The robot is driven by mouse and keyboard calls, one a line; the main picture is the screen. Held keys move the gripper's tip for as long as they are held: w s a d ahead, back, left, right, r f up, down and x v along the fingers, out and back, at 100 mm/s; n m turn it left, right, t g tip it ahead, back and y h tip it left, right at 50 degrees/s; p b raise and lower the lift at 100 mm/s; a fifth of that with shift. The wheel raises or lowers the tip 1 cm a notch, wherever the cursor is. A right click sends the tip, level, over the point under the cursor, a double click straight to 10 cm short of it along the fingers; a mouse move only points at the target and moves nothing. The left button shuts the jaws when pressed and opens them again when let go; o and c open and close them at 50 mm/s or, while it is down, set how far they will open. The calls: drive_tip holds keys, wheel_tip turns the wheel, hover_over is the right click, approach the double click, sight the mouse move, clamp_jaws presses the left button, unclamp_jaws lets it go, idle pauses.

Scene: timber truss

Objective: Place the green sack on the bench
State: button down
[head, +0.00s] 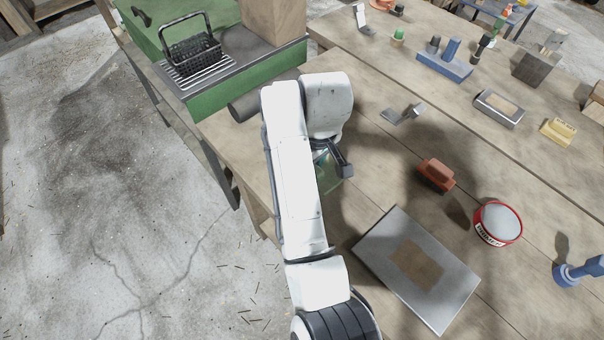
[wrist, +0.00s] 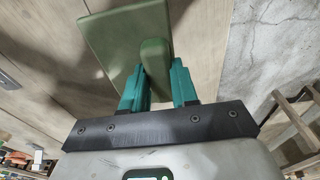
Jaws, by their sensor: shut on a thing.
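The green sack (wrist: 115,40) shows in the wrist view as a flat green slab with a rounded ridge. My gripper (wrist: 157,72), with teal fingers, is shut on that ridge. In the head view my arm and gripper hide most of the sack, and a small green part (head: 329,181) shows beside my gripper. The bench (head: 395,152) is a long plank-topped wooden table. The sack is over the bench near its left edge. I cannot tell whether it touches the top.
A metal plate (head: 438,298), a red brush-like block (head: 436,174) and a red-rimmed tin (head: 498,222) lie to the right. A green machine (head: 207,103) with a black basket (head: 193,54) stands at the back left. A dark cylinder (head: 247,104) lies beside it.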

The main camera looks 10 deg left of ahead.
drive_tip(key=a+f, duration=0.2)
drive_tip(key=shift+w+a+f, duration=0.1)
drive_tip(key=shift+w+f, duration=0.2)
drive_tip(key=shift+f, duration=0.05)
drive_tip(key=shift+f+p, duration=0.45)
drive_tip(key=shift+f, duration=1.1)
drive_tip(key=c, duration=0.9)
unclamp_jaws()
drive_tip(key=shift+f, duration=0.1)
drive_tip(key=shift+o, duration=0.2)
drive_tip(key=r, duration=0.4)
drive_tip(key=r+b, duration=0.1)
drive_tip(key=r, duration=0.3)
drive_tip(key=d+r, duration=0.1)
drive_tip(key=r, duration=0.3)
drive_tip(key=shift+s+d+r, duration=0.1)
drive_tip(key=shift+s, duration=0.3)
